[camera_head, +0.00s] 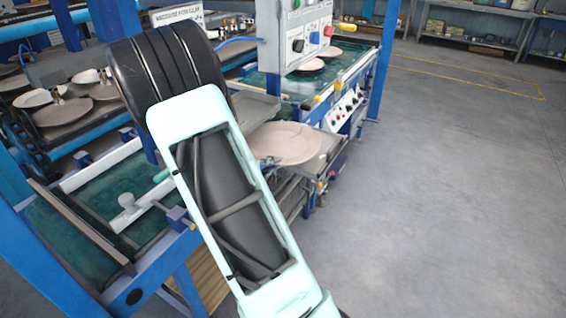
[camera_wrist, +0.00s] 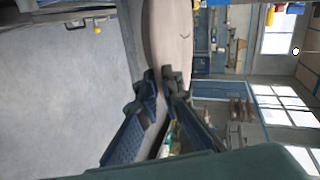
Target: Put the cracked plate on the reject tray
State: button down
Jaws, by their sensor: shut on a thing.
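A pale pinkish-beige plate (camera_head: 286,143) is just right of my arm in the head view. In the wrist view the plate (camera_wrist: 166,38) stands between my fingertips, with a small dark curved mark on its face. My gripper (camera_wrist: 163,82) is shut on the plate's near edge. In the head view my gripper (camera_head: 268,161) shows only as a small dark part at the plate's left edge; my arm hides the rest. The plate is over a metal frame; I cannot tell whether it touches it. A grey tray-like surface (camera_head: 256,106) lies behind; I cannot tell whether it is the reject tray.
A control box (camera_head: 297,35) hangs above the green conveyor (camera_head: 345,62), which carries more plates. Several plates sit on the dryer line (camera_head: 62,112) at the left. Blue posts (camera_head: 384,60) stand around the machine. The grey floor (camera_head: 440,190) at the right is clear.

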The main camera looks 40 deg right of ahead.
aim_at(287, 152)
jog(key=d, duration=0.1)
jog(key=w+d, duration=0.2)
jog(key=d, duration=0.1)
jog(key=shift+r, duration=0.15)
jog(key=f, duration=0.1)
jog(key=d+f, duration=0.1)
jog(key=f, duration=0.1)
jog(key=shift+w+d, duration=0.1)
jog(key=shift+w, duration=0.1)
jog(key=shift+f, duration=0.25)
jog(key=shift+f+b, duration=0.6)
jog(key=shift+b, duration=0.15)
jog(key=c, duration=2.5)
grip_release()
jog(key=shift+f, duration=0.1)
jog(key=o, duration=0.4)
jog(key=shift+s, duration=0.1)
